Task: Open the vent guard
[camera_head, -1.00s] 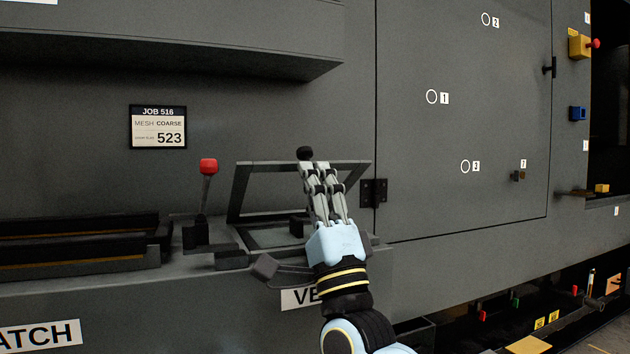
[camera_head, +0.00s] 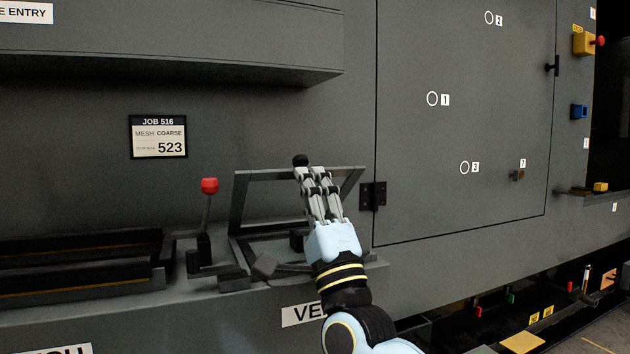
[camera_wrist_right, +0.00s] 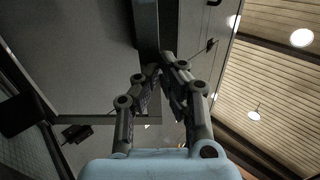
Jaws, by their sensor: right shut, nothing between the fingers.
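The vent guard (camera_head: 270,175) is a dark open frame, tilted up from the ledge above a label whose visible letters read "VE" (camera_head: 302,314). A black knob (camera_head: 300,160) shows at its top edge. My right gripper (camera_head: 315,173) is shut and empty, its fingers pointing up in front of the guard's top bar. I cannot tell whether they touch it. In the right wrist view the shut fingers (camera_wrist_right: 165,70) lie near a dark bar. The gripper hides part of the guard and of the label. My left gripper is out of view.
A red-knobbed lever (camera_head: 209,186) stands left of the guard. A slotted tray (camera_head: 80,262) lies further left. A hinge (camera_head: 373,195) and a large panel door (camera_head: 460,120) are on the right. A job card (camera_head: 158,137) hangs above.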

